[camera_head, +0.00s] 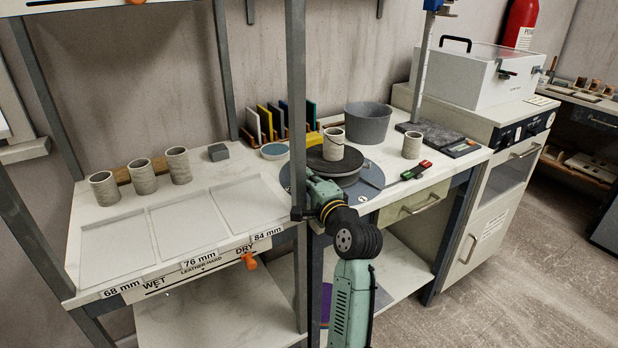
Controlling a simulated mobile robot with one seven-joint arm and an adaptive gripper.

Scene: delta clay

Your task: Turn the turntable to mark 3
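The turntable has a dark round top (345,166) above a wider blue-grey disc (369,182) on the right-hand bench. A clay cylinder (333,145) stands upright on the dark top. A small pale dot shows near the disc's front edge, but I cannot read any mark number. My green arm reaches up from the bottom of the picture to the turntable's front left side. My gripper (312,180) is at or just above the disc's left part, partly hidden by the shelf post and my own wrist. I cannot see whether it touches the turntable or whether its fingers are open.
A grey metal post (296,90) stands close left of my gripper. A grey bucket (368,123), a small clay cup (412,145) and red- and green-ended tools (416,171) surround the turntable. Three clay cylinders (143,176) stand on the left bench behind shallow trays (182,222).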

